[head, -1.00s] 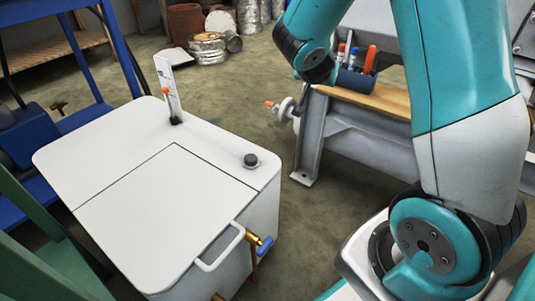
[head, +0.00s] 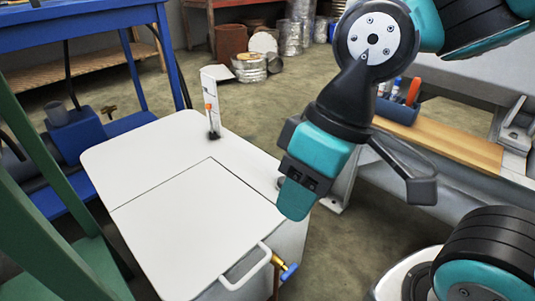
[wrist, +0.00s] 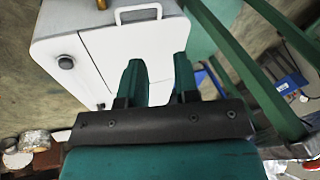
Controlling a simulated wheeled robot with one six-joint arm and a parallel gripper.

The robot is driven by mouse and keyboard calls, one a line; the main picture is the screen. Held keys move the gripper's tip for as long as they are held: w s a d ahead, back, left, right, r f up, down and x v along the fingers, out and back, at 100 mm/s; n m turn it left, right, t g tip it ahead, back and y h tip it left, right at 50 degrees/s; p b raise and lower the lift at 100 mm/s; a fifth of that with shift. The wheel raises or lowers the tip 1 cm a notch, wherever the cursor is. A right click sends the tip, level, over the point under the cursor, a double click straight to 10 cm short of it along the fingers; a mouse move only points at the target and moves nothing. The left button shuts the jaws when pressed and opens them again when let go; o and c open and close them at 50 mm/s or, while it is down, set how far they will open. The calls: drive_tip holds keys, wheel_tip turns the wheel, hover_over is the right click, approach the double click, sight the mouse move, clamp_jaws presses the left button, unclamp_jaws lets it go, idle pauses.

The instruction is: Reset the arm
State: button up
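My gripper (head: 297,200) hangs in front of the right edge of the white cabinet (head: 165,165) in the head view, its teal and black end pointing down. In the wrist view my gripper (wrist: 160,82) shows two dark green fingers spread apart with nothing between them. The white cabinet (wrist: 120,58) lies beyond the fingers there, with its lid handle (wrist: 138,14) at the top and a black knob (wrist: 66,62) on its left.
A blue-handled valve (head: 288,271) sticks out from the cabinet's front. A grey bench (head: 450,150) with a tool holder (head: 398,108) stands right. A green frame (head: 50,190) and blue table (head: 85,22) are left. Open floor (head: 225,95) lies behind the cabinet.

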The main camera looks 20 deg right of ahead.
wheel_tip(320, 180, up, 45)
drive_tip(key=p, duration=4.4)
